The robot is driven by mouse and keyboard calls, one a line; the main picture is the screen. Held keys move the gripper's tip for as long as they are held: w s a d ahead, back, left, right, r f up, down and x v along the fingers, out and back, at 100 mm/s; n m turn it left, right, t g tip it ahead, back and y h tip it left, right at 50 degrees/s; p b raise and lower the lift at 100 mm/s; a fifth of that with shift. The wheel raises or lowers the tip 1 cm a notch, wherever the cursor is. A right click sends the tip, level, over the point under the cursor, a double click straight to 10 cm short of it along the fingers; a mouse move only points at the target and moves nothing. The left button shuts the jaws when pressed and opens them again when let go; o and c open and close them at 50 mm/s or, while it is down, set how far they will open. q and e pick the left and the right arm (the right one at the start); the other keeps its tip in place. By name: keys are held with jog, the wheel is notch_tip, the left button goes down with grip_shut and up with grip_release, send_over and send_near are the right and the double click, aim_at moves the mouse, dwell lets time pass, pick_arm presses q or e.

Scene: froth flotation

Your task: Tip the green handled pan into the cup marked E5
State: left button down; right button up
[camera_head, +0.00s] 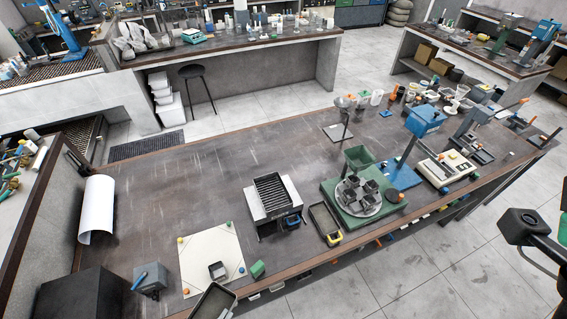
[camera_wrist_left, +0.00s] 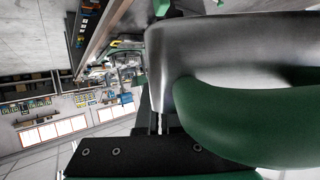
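The green handled pan fills much of the left wrist view, with its grey metal body (camera_wrist_left: 205,50) and rounded green handle (camera_wrist_left: 235,120) close to the camera. In the head view a dark, metal-rimmed pan (camera_head: 213,300) hangs over the front edge of the table, cut off by the picture's bottom. My left gripper (camera_wrist_left: 150,158) is shut on the pan's handle; its fingertips are mostly hidden. My right gripper is not clearly shown.
A green block (camera_head: 257,268) lies right of the mat. A slotted splitter (camera_head: 271,195) and a yellow handled pan (camera_head: 325,222) stand farther right. Several dark cups sit on the round plate of a green machine (camera_head: 330,195).

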pick_arm(q)
jog(key=a+r+y, duration=0.1)
jog(key=w+r+n+y, duration=0.1)
jog(key=r, duration=0.1)
jog(key=a+r+n, duration=0.1)
jog(key=shift+w+a+r+t+y, duration=0.3)
jog(key=shift+a+r+y, duration=0.05)
jog(key=shift+y, duration=0.05)
jog(key=shift+w+a+r+n+y, duration=0.15)
jog(key=shift+a+n+y, duration=0.1)
jog(key=shift+n+y, duration=0.35)
